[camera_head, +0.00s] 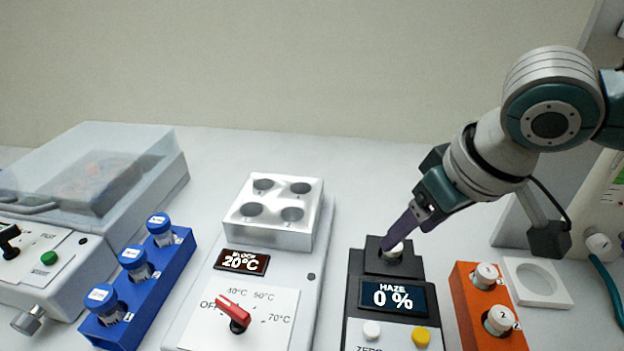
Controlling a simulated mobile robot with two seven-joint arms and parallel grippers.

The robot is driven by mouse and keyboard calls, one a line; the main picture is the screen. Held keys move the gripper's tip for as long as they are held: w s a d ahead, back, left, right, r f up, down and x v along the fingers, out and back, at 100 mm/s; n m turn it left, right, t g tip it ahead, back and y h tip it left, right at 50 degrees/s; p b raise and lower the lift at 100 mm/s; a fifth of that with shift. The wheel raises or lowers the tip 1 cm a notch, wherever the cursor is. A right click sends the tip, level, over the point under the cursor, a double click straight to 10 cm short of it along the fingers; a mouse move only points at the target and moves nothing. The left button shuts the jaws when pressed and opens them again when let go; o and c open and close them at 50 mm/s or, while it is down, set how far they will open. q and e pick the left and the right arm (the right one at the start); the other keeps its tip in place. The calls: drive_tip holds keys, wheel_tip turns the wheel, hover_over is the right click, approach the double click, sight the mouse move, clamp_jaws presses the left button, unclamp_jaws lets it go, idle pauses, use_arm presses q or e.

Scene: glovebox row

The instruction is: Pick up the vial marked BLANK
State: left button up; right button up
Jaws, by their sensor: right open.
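My right gripper (397,236) comes in from the right, and its purple fingers reach down to the top of the black haze meter (374,318). A white-capped vial (395,255) sits in the meter's well, right at the fingertips. The fingers partly cover it, and I cannot read a mark on it. The jaws are open; whether they touch the cap cannot be told. Two more white-capped vials stand in the orange rack (466,305): one at the back (486,274) and one in front marked 2 (499,319). No BLANK mark is readable. My left gripper is not in view.
A silver heating block (271,237) on a white unit with a red knob (235,313) stands left of the meter. A blue rack (152,299) holds blue-capped vials. A clear-lidded machine (120,165) is at far left. A white holder (536,283) lies right of the orange rack.

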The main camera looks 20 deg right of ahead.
sight(390, 258)
drive_tip(key=shift+b+x, duration=0.45)
drive_tip(key=shift+x, duration=2.25)
drive_tip(key=shift+w+r, duration=0.1)
drive_tip(key=shift+w, duration=0.1)
drive_tip(key=shift+c, duration=0.4)
clamp_jaws()
